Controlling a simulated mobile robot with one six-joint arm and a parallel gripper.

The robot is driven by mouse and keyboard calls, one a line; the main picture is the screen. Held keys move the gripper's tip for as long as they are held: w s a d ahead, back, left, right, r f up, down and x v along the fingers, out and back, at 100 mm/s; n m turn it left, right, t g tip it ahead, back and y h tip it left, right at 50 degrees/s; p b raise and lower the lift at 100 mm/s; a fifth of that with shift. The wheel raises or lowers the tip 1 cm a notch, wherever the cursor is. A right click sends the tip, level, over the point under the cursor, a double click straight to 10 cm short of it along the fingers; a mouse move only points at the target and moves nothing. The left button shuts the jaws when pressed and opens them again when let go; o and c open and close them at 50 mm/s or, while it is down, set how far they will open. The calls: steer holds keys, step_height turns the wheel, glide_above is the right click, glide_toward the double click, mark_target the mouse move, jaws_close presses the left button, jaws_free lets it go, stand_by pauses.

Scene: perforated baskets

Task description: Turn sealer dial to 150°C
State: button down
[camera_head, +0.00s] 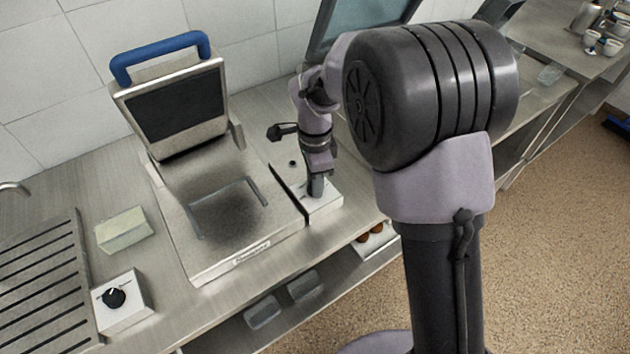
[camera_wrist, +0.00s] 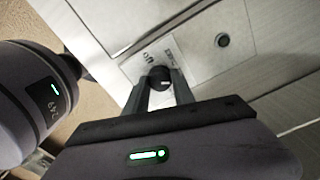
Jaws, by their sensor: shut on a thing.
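The sealer (camera_head: 190,230) is a steel press with a blue handle (camera_head: 160,52); its lid stands raised. A small light control panel (camera_head: 330,207) sits at its right side. In the wrist view a round black dial (camera_wrist: 159,78) stands on this panel (camera_wrist: 140,62), with small dark printing beside it that I cannot read. My gripper (camera_wrist: 163,88) is shut on the dial, one finger on each side of it. In the head view my gripper (camera_head: 316,188) reaches down onto the panel and hides the dial. The dial's temperature setting cannot be read.
A second box with a black knob (camera_head: 114,297) stands at the front left. A pale block (camera_head: 124,229) and a slatted drainer (camera_head: 40,285) lie on the steel counter. A small dark button (camera_wrist: 222,40) is near the dial. Clear containers (camera_head: 263,312) are on the shelf below.

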stand_by(0.4)
steer(key=c, duration=1.1)
jaws_free()
steer(key=shift+o, duration=0.2)
step_height(320, 180, up, 17)
steer(key=p, duration=0.6)
steer(key=shift+r, duration=0.2)
